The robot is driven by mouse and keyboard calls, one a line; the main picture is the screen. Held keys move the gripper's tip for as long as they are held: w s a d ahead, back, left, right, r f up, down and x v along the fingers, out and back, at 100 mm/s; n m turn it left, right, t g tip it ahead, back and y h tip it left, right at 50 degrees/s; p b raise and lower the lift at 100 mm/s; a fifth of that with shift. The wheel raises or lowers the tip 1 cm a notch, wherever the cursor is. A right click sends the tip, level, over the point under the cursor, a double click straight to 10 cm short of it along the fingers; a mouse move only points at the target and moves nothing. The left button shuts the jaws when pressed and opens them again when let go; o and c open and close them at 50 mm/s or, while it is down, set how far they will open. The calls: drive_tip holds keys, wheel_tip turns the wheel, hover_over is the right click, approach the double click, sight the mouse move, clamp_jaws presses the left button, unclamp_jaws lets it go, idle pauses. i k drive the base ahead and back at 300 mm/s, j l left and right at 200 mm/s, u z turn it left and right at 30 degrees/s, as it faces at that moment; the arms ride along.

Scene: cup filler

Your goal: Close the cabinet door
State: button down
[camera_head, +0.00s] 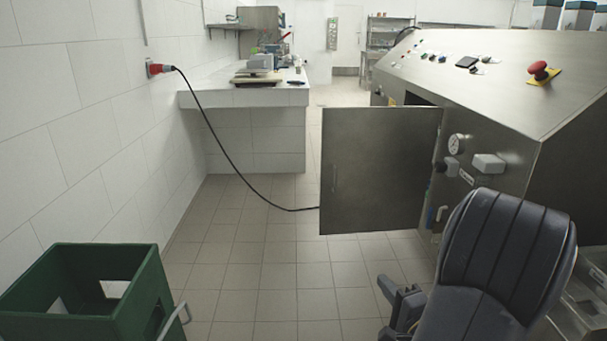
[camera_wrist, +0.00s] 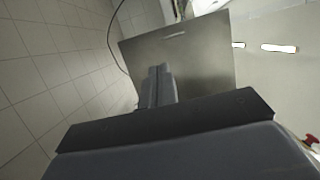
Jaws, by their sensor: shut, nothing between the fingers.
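The cabinet door (camera_head: 375,170) is a grey metal panel standing open, swung out to the left from the steel cabinet (camera_head: 490,130). A small slit-like handle shows near its left edge. In the wrist view the door (camera_wrist: 205,60) fills the upper middle. My gripper (camera_wrist: 158,70) is shut and empty, its fingers overlapping the lower left part of the door there; I cannot tell the gap. In the head view my dark arm hides most of the gripper, and what shows is low, below the door.
A green crate (camera_head: 90,290) stands at the lower left. A black cable (camera_head: 225,150) runs from a red wall plug (camera_head: 155,68) down behind the door. A tiled counter (camera_head: 250,130) stands behind. The tiled floor left of the door is clear.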

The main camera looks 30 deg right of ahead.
sight(377, 161)
drive_tip(key=i+z, duration=0.15)
drive_tip(key=i, duration=0.25)
drive_tip(key=i+j+z, duration=0.15)
drive_tip(key=i, duration=0.3)
drive_tip(key=i+j+z, duration=0.2)
drive_tip(key=i, duration=0.2)
